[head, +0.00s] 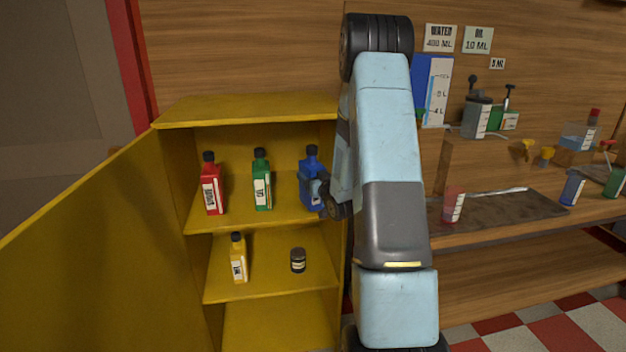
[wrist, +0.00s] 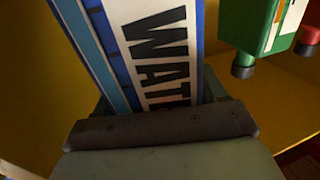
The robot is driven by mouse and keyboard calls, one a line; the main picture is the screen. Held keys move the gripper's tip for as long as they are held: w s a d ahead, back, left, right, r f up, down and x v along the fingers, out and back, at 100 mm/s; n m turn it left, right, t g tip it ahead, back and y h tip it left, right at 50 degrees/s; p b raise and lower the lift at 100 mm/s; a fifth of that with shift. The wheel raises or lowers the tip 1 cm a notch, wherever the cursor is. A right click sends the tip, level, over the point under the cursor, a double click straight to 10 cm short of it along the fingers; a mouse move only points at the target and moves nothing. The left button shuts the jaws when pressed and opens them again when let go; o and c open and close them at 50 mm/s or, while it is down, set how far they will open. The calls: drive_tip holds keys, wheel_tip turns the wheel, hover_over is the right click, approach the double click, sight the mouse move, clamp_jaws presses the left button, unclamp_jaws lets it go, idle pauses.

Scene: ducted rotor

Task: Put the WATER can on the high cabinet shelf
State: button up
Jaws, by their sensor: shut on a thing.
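The blue WATER can (head: 311,185) is upright at the right end of the high shelf (head: 240,217) in the yellow cabinet. I cannot tell whether its base touches the shelf. My gripper (head: 326,194) is at its right side, shut on it. In the wrist view the can (wrist: 155,50) fills the middle, its WATER label held against my gripper (wrist: 160,125). My arm hides part of the cabinet's right side.
A red bottle (head: 211,185) and a green bottle (head: 262,180) stand left of the can on the same shelf. A yellow bottle (head: 238,258) and a small dark jar (head: 298,260) stand on the shelf below. The open cabinet door (head: 90,250) is at left. A wooden workbench (head: 500,237) is at right.

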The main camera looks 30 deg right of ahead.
drive_tip(key=w+d, duration=0.2)
drive_tip(key=w, duration=0.6)
drive_tip(key=shift+w+d+f, duration=0.25)
drive_tip(key=shift+w+f, duration=0.1)
drive_tip(key=shift+f, duration=0.1)
idle(0.3)
drive_tip(key=shift+d+f, duration=0.1)
drive_tip(key=shift+f, duration=0.45)
idle(1.0)
drive_tip(key=o, duration=1.7)
drive_tip(key=shift+s, duration=0.1)
drive_tip(key=shift+s+r, duration=0.2)
drive_tip(key=shift+s, duration=4.75)
